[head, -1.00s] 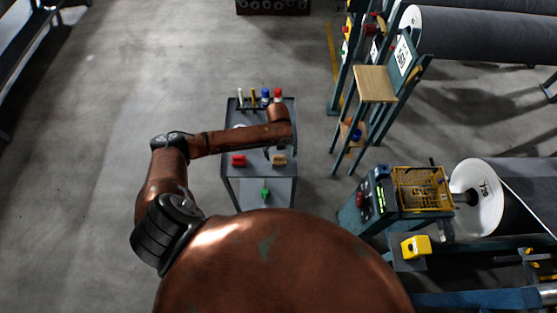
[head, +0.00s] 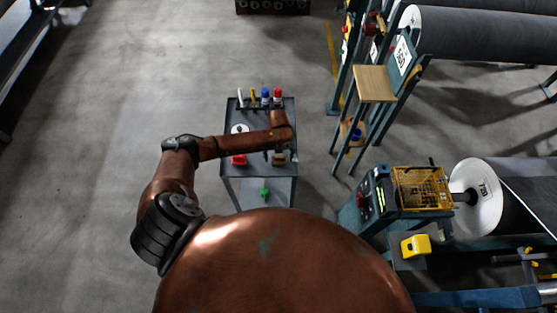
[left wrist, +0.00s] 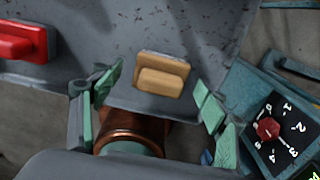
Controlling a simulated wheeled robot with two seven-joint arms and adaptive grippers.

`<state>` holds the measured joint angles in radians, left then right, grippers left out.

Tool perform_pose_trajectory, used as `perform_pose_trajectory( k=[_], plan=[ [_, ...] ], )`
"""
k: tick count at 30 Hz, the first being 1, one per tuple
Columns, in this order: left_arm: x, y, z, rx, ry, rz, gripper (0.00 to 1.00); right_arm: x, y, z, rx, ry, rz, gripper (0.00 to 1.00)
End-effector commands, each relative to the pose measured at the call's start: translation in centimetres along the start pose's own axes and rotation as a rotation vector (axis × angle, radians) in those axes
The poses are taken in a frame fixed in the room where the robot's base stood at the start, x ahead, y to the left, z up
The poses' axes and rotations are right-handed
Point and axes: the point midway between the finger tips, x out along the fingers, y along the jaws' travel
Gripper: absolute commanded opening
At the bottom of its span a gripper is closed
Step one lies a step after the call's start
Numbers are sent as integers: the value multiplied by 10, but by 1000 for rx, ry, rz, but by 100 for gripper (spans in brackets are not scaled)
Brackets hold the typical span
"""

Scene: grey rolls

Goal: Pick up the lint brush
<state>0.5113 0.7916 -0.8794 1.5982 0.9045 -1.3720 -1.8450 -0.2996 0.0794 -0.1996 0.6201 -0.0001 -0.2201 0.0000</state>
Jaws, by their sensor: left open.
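A tan block with a raised grip, which looks like the lint brush (head: 279,160), lies on the near part of the grey cart top (head: 233,179). In the left wrist view the lint brush (left wrist: 163,77) sits close to the edge of the grey surface. My left gripper (left wrist: 157,88) is open, with its green-padded fingers apart on either side of the brush in the picture. I see no contact. In the head view my left forearm reaches across the cart and the gripper (head: 272,154) is small, beside the brush. My right gripper is not in view.
A red block (head: 239,160) lies left of the brush. Several bottles and tools, one a blue-capped bottle (head: 265,95), stand along the cart's far edge. A machine with a yellow basket (head: 422,188) stands at the right. The floor left of the cart is clear.

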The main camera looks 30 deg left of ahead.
Motion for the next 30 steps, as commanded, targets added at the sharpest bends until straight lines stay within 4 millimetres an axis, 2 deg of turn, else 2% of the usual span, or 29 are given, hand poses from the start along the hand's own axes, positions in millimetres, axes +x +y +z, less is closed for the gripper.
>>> perform_pose_trajectory(
  k=[2,22,30],
  plan=[
    [0,0,0,0,0,0,68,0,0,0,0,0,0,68],
    [0,0,0,0,0,1,22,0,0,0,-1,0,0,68],
    [-1,0,0,0,0,0,21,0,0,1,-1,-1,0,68]
  ],
)
